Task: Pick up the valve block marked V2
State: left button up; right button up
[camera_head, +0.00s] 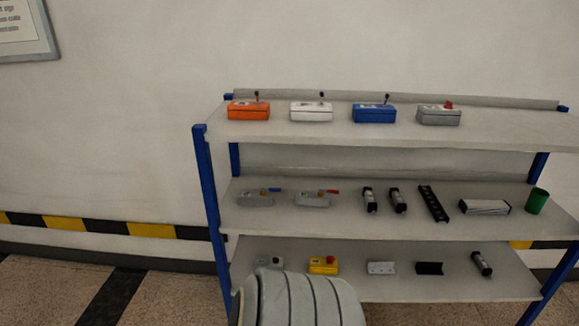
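Two grey blocks with lever handles rest on the middle shelf (335,215) at its left part. One grey block (256,199) has a blue lever, and the other grey block (313,200) has a red lever. They look like valve blocks, but any marking on them is too small to read, so I cannot tell which is V2. Both stand free and apart from each other. Neither of my grippers is in view.
The top shelf (500,130) holds orange, white, blue and grey boxes. Right of the grey blocks are black cylinders, a dark rail, a silver bar and a green cup (536,201). The bottom shelf (345,288) holds several small parts. Blue posts (207,180) frame the rack.

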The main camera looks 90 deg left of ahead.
aim_at(245, 197)
jog(key=u, duration=3)
